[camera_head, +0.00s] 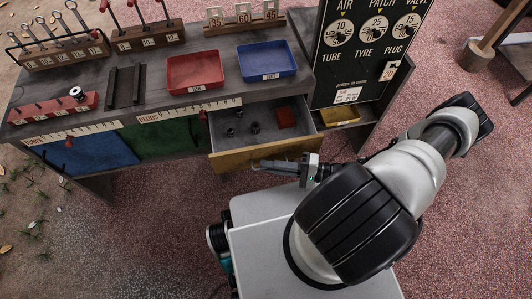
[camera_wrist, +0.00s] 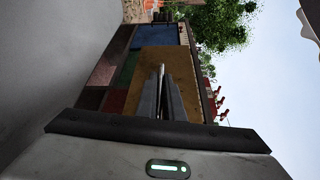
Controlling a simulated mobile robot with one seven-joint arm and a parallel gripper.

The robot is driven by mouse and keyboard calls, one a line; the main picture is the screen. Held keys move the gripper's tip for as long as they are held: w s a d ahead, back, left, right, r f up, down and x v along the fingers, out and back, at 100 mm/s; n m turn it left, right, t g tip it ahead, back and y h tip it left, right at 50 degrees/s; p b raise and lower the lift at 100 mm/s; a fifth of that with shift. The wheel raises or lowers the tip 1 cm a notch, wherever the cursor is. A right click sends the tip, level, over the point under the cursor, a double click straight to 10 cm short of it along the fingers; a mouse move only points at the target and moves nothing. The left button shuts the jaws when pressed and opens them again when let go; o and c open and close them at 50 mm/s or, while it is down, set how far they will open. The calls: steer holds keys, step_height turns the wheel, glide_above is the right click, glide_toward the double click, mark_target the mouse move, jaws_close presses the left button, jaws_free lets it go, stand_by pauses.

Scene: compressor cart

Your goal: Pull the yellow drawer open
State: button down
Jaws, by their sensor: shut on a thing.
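The yellow drawer (camera_head: 236,159) is pulled out from the cart, with its inside showing. Several small dark parts and a red block (camera_head: 286,117) lie in it. My gripper (camera_head: 262,165) is at the drawer's front face, with its fingers closed at the handle area. The fingers and my wrist hide the handle itself. In the wrist view the yellow drawer front (camera_wrist: 182,66) stands right behind the fingers (camera_wrist: 161,75), which are close together.
A blue closed front (camera_head: 95,152) and a green one (camera_head: 165,138) are left of the drawer. A red tray (camera_head: 193,88) and a blue tray (camera_head: 267,76) stand on the top above. A dark sign board (camera_head: 345,75) rises at right.

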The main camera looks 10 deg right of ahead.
steer(key=shift+s, duration=1.25)
steer(key=c, duration=1.9)
jaws_free()
steer(key=v, duration=1.7)
steer(key=shift+d+p, duration=0.2)
steer(key=shift+p, duration=0.1)
steer(key=shift+s+r, duration=0.1)
steer(key=shift+s, duration=0.05)
